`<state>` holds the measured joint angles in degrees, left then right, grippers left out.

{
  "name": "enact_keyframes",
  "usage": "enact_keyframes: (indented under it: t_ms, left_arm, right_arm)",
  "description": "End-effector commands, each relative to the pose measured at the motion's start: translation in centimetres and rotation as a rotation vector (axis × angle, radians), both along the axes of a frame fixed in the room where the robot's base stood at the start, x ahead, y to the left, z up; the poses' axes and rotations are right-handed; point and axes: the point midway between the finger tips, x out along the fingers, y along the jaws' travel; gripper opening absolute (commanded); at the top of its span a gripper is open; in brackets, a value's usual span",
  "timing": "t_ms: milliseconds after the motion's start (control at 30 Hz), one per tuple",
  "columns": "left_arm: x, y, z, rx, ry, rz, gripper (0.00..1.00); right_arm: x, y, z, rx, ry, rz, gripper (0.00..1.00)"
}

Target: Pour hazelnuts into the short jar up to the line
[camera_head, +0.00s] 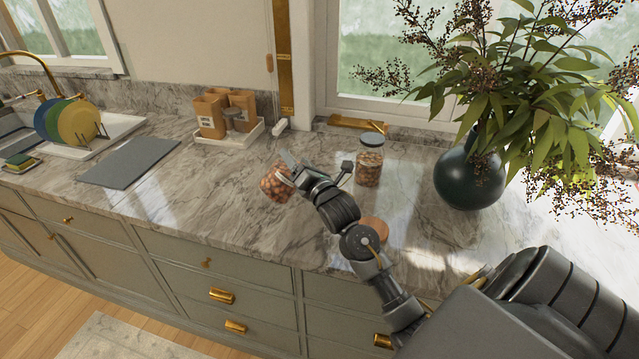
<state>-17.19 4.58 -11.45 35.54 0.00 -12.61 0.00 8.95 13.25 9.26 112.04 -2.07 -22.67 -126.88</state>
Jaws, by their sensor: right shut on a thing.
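My right gripper (288,170) is shut on a jar of hazelnuts (273,186), over the middle of the marble counter. The fingers and wrist cover part of this jar. I cannot tell whether it touches the counter, and no fill line is visible on it. A second, clear jar (370,164) with a dark lid stands upright to the right of the gripper, partly filled with brown nuts. A round, wooden-coloured piece (376,227) lies behind my right forearm, partly hidden, perhaps a lid. I cannot tell which jar is the short one. My left gripper is out of view.
A dark round vase (469,180) with spreading branches stands at the right. A white tray (228,139) with wooden canisters is at the back. A grey mat (130,162) and coloured plates (72,122) are at the left. The counter left of the held jar is clear.

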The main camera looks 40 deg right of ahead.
Motion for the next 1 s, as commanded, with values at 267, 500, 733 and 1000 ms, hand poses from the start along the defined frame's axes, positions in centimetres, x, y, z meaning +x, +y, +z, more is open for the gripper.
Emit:
enact_keyframes:
  t_ms: [267,500,733,1000]
  left_arm:
    - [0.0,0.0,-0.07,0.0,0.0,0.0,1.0]
    - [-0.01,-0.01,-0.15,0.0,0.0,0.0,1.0]
    - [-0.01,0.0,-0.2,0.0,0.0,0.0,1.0]
    - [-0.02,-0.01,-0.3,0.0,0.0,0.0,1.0]
  right_arm:
    - [-0.06,-0.16,0.36,0.03,-0.016,-0.001,0.0]
    - [-0.11,-0.29,0.44,0.055,-0.025,-0.001,0.0]
    - [-0.15,-0.36,0.51,0.079,-0.033,0.0,0.0]
    - [-0.17,-0.52,0.61,0.107,-0.042,-0.001,0.0]
